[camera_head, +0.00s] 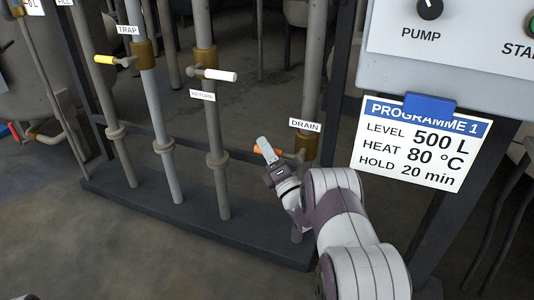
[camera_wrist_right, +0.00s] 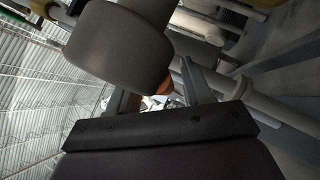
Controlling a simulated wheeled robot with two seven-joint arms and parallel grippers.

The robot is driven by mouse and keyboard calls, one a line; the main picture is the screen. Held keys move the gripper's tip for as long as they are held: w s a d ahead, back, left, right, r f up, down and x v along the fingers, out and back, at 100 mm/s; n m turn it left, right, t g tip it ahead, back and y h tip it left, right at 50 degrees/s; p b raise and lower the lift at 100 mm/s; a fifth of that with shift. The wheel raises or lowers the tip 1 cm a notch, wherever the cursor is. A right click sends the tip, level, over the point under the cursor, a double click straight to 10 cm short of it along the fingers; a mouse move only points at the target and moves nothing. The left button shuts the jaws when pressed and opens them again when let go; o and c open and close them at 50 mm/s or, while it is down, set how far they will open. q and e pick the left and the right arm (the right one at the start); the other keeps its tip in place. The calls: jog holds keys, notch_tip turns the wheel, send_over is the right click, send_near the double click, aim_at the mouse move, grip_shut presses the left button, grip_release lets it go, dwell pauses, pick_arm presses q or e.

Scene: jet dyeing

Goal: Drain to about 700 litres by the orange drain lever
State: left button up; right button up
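The orange drain lever (camera_head: 258,149) is on the drain pipe, below the white DRAIN label (camera_head: 305,125). It lies roughly sideways, pointing left from the valve body (camera_head: 305,149). My right gripper (camera_head: 266,150) is at the lever, with a grey finger across the orange handle and hiding part of it. In the right wrist view a bit of orange, likely the lever (camera_wrist_right: 165,88), shows between the finger shapes. A large dark cylinder hides much there, so I cannot tell whether the fingers grip. My left gripper is not in view. No level readout shows.
The trap lever (camera_head: 104,59) is yellow and the return lever (camera_head: 220,75) white, both on pipes to the left. A programme card (camera_head: 420,142) reads level 500 L, heat 80 °C, hold 20 min. The control panel (camera_head: 450,50) overhangs at the upper right.

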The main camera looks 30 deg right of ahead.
jog(key=p+v, duration=0.5)
jog(key=v, duration=0.7)
jog(key=shift+s+f, duration=0.2)
jog(key=shift+s, duration=0.15)
